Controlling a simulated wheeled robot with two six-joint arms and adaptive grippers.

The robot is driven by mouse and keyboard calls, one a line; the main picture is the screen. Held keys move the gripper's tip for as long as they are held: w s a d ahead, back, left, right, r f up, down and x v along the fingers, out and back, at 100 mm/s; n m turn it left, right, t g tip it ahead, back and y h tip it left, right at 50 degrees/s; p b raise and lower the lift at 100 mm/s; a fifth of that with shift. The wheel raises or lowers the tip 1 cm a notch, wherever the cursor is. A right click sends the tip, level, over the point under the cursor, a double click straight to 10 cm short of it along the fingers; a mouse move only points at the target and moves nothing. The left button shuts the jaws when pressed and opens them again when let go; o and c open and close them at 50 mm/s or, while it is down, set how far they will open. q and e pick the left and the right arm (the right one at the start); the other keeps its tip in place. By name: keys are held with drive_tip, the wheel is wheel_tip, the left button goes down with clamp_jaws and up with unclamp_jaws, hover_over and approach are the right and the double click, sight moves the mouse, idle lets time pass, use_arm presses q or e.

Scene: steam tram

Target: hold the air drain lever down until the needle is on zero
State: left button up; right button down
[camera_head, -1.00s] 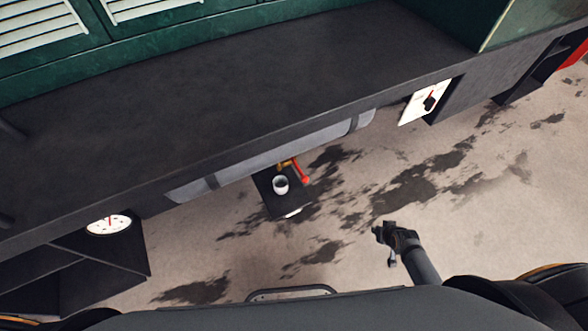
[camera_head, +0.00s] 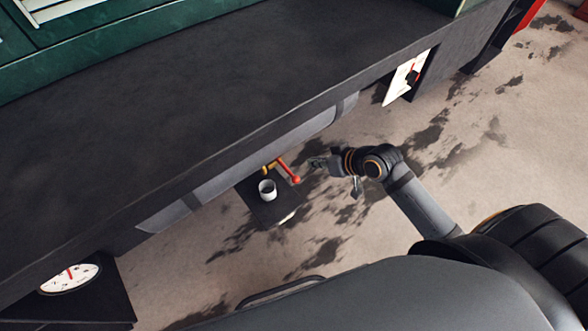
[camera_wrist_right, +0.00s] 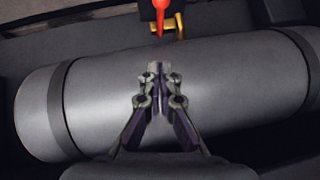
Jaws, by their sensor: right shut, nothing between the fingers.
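The air drain lever (camera_head: 289,172) is a red handle with a ball end, on a brass fitting (camera_head: 268,168) below the grey air tank. In the right wrist view the red lever (camera_wrist_right: 160,12) shows at the top, just beyond my fingertips. My right gripper (camera_head: 314,165) is shut and empty, a little right of the lever's ball and apart from it. It also shows in the right wrist view (camera_wrist_right: 158,72), in front of the tank. The round white gauge (camera_head: 70,278) with a red needle is at the lower left; its numbers are too small to read. My left gripper is not in view.
The grey tank (camera_head: 240,165) hangs under the dark running board (camera_head: 230,80). A white cup (camera_head: 267,189) stands on a small dark plate (camera_head: 262,211) beneath the lever. A white card (camera_head: 405,78) is at the right. The stained floor is open in front.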

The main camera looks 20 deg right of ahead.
drive_tip(key=b, duration=0.3)
hover_over(287, 168)
drive_tip(key=s+d, duration=0.2)
drive_tip(key=s, duration=0.1)
wheel_tip(287, 168, down, 7)
wheel_tip(287, 168, down, 3)
drive_tip(key=shift+s+a+f+b, duration=0.1)
drive_tip(key=shift+b, duration=0.25)
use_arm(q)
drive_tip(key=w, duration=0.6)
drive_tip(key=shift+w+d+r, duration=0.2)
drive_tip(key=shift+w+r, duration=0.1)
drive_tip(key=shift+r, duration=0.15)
use_arm(e)
drive_tip(key=shift+f, duration=0.35)
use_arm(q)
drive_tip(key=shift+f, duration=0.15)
use_arm(e)
drive_tip(key=shift+f, duration=0.1)
